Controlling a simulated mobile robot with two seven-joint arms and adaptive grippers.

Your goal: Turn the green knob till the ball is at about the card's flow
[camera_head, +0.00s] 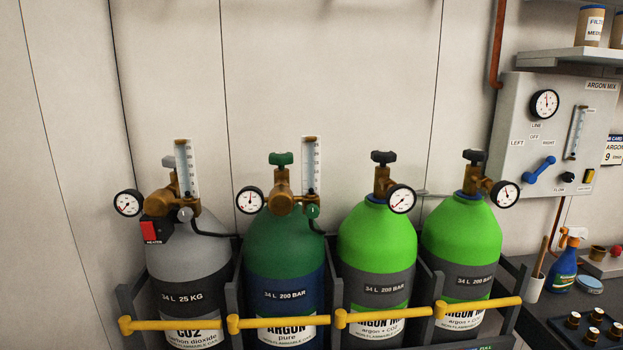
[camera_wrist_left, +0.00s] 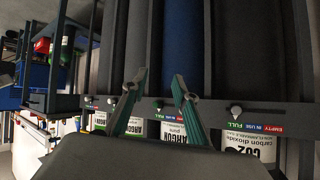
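The dark green argon cylinder (camera_head: 285,240) stands second from the left in the head view. Its brass regulator carries a round gauge (camera_head: 250,200), a clear flow tube (camera_head: 311,165), a green valve wheel (camera_head: 281,158) on top and a small green knob (camera_head: 313,211) below the tube. The ball is too small to make out. The card (camera_head: 613,150) at the right edge reads ARGON and 9, partly cut off. My left gripper (camera_wrist_left: 159,76) shows in the left wrist view with its fingers apart and nothing between them. Neither gripper shows in the head view.
A grey CO2 cylinder (camera_head: 187,255) with its own flow tube stands left; two bright green argon-mix cylinders (camera_head: 376,240) stand right. Yellow bars (camera_head: 280,321) cross in front. The argon-mix panel (camera_head: 550,135) is on the wall. Bench items (camera_head: 563,265) stand lower right.

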